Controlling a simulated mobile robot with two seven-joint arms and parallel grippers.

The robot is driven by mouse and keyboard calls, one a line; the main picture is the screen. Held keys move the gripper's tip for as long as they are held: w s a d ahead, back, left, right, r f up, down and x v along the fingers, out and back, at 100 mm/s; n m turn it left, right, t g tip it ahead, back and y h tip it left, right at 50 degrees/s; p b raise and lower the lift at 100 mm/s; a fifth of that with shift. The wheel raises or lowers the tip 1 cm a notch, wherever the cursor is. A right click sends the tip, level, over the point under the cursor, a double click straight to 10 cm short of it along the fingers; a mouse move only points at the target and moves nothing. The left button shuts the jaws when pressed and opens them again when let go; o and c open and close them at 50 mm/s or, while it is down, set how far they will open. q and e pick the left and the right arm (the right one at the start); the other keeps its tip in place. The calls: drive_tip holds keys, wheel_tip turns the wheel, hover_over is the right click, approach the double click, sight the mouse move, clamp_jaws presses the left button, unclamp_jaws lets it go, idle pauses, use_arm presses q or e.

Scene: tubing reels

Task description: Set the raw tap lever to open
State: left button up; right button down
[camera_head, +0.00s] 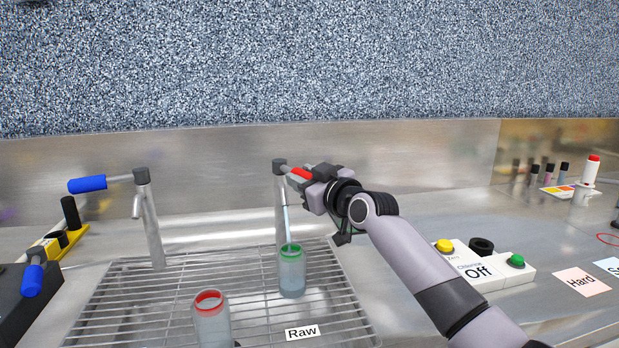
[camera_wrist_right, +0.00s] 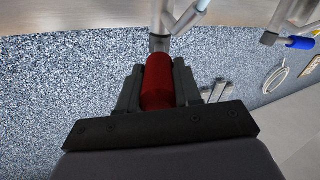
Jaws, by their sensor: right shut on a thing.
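The tap with the red lever (camera_head: 301,174) stands at the back of the metal rack, above the "Raw" label (camera_head: 302,333). My right gripper (camera_head: 303,178) is shut on the red lever, which points right from the tap top. In the right wrist view the red grip (camera_wrist_right: 158,82) sits between my two fingers. A thin pale stream (camera_head: 286,222) runs down from the tap into a green-rimmed jar (camera_head: 291,272), which holds some liquid. My left gripper is not in view.
A second tap (camera_head: 149,220) with a blue lever (camera_head: 87,184) stands at left. A red-rimmed jar (camera_head: 211,318) stands on the front of the rack (camera_head: 130,300). A dark device with a blue handle (camera_head: 33,280) is at far left.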

drive_tip(key=shift+r, duration=0.15)
drive_tip(key=c, duration=0.8)
unclamp_jaws()
drive_tip(key=shift+v, duration=3.6)
